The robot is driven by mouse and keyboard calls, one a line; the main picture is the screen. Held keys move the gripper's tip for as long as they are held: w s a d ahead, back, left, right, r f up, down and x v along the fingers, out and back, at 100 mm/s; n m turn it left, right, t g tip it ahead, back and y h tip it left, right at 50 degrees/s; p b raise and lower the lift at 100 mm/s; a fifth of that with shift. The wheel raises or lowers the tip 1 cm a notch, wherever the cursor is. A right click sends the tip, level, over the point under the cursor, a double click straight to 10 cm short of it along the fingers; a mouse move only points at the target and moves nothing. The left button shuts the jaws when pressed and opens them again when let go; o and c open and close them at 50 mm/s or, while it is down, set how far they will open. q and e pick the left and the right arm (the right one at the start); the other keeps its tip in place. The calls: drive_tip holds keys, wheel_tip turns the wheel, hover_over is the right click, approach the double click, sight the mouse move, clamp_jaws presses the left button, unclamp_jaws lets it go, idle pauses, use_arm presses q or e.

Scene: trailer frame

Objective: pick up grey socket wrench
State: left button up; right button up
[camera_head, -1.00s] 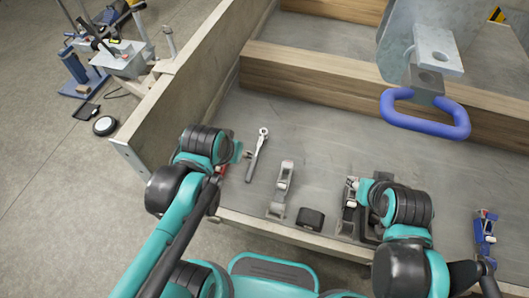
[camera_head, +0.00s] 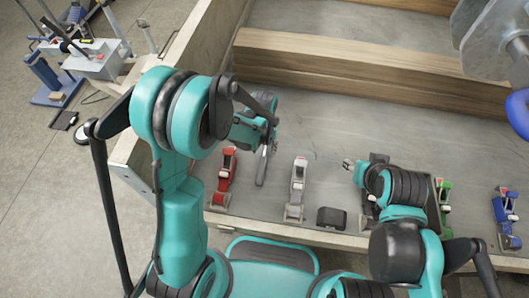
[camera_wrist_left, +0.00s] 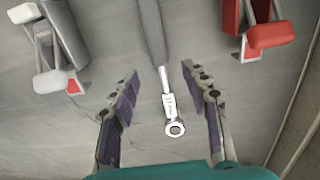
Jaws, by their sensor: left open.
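The grey socket wrench (camera_head: 263,166) lies on the grey trailer bed, its handle pointing to the front edge. My left gripper (camera_head: 268,140) is above its ratchet-head end, which the gripper hides in the head view. In the left wrist view, the wrench (camera_wrist_left: 158,45) lies between the two spread fingers of my left gripper (camera_wrist_left: 161,68). The ratchet head shows between the fingers, and I see no contact. My right gripper (camera_head: 354,165) is low over the bed at the right; its jaws are too small to read.
A red clamp-like tool (camera_head: 222,178) lies left of the wrench, and a grey one (camera_head: 296,188) lies right of it. A black block (camera_head: 331,217), a green tool (camera_head: 443,193) and a blue tool (camera_head: 505,217) are farther right. A wooden beam (camera_head: 340,76) crosses behind.

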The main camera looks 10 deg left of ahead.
sight(263, 157)
use_arm(q)
wheel_tip(263, 157, down, 6)
drive_tip(key=b, duration=0.2)
drive_tip(key=shift+r+b, duration=0.1)
drive_tip(key=shift+b, duration=0.3)
drive_tip(key=shift+r, duration=0.1)
drive_tip(key=shift+c, duration=0.4)
clamp_jaws()
